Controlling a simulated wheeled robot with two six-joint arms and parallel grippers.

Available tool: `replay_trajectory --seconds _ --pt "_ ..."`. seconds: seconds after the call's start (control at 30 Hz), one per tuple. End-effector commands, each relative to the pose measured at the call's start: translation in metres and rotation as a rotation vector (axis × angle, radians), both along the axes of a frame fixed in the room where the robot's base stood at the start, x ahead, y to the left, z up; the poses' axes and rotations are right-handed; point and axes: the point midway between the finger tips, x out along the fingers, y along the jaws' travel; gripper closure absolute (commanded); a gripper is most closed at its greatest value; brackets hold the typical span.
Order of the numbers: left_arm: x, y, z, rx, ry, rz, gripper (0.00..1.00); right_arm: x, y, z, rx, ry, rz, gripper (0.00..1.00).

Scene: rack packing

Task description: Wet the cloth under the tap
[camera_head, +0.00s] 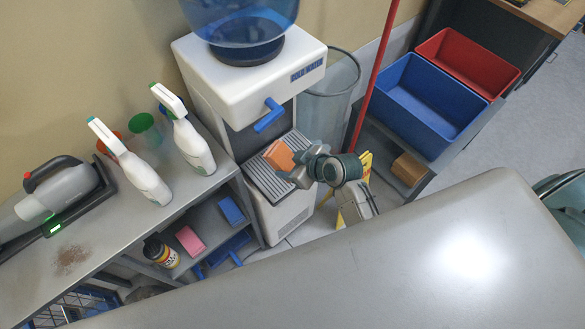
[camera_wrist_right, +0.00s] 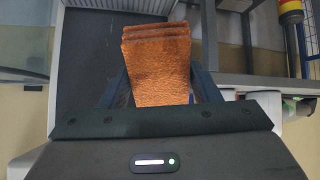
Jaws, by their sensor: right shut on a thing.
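The orange cloth (camera_head: 279,155) is folded into a thick pad. My right gripper (camera_head: 295,166) is shut on it and holds it over the drip tray (camera_head: 264,183) of the white water cooler (camera_head: 305,60). The blue tap lever (camera_head: 269,114) is above and slightly left of the cloth in the head view. No stream of water shows. In the right wrist view the cloth (camera_wrist_right: 158,65) sits between the dark fingers, its layered edge facing away. I cannot tell whether the cloth is wet. My left gripper is not in view.
Two white spray bottles (camera_head: 190,140) and a handheld vacuum (camera_head: 65,195) stand on the grey shelf at left. Pink (camera_head: 190,240) and blue (camera_head: 231,210) pads lie below. A mesh bin (camera_head: 330,95), red pole (camera_head: 377,75) and blue tub (camera_head: 418,105) are right of the cooler.

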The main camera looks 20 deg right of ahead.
Motion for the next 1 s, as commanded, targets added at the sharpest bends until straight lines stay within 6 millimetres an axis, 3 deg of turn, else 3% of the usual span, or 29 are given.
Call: replay_trajectory --seconds 0.77,1.0 --pt "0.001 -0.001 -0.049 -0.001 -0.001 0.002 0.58 0.078 -0.005 -0.018 0.000 -0.002 -0.001 0.62" --pt "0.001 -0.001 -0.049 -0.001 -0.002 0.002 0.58 0.100 -0.006 -0.020 -0.001 0.001 0.000 0.62"
